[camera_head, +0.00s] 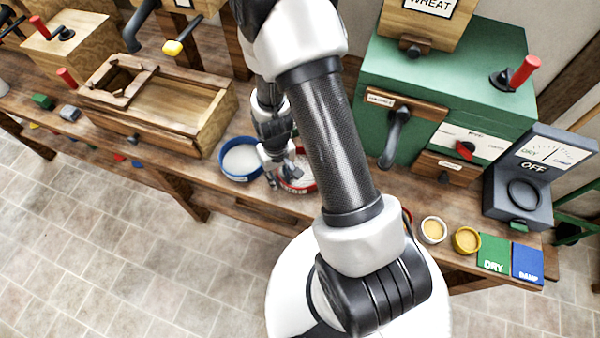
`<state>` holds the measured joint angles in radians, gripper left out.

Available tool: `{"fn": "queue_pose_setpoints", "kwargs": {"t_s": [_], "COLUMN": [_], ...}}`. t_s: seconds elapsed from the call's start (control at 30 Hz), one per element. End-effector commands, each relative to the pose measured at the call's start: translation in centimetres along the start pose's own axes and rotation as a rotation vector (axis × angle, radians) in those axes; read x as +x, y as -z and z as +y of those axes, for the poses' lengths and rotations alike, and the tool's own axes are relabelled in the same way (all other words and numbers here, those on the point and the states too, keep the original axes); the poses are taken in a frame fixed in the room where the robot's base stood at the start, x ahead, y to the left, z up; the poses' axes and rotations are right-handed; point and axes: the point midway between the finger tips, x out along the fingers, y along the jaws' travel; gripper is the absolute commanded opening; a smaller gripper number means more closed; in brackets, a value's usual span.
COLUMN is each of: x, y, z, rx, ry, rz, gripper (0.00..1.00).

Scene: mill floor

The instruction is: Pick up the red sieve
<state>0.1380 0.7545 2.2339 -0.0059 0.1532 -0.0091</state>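The red sieve (308,187) is a shallow round dish with a red rim and pale inside. It rests on the wooden bench near the front edge, right of the blue sieve (240,175). My gripper (284,180) points down at the red sieve's left side and overlaps it in the picture. The gripper and my arm hide much of the rim. The fingers are small and dark here, so I cannot tell whether they are open or shut, or whether they touch the rim.
A wooden box (175,110) stands left of the sieves. A green machine (440,75) with levers stands behind on the right. A dark meter marked OFF (520,195), two small cups (433,230) and green and blue cards (494,253) occupy the right end.

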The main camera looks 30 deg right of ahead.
Motion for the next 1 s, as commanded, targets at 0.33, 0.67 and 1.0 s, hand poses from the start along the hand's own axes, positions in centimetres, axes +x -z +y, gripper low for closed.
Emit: {"fn": "queue_pose_setpoints", "kwargs": {"t_s": [0.33,0.67,1.0], "x": [-0.11,-0.11,-0.12], "y": [0.03,0.02,0.03], "z": [0.0,0.0,0.0], "rx": [0.0,0.0,0.0], "ry": [0.0,0.0,0.0], "rz": [0.001,0.001,0.001], "gripper": [0.18,0.0,0.0]}}
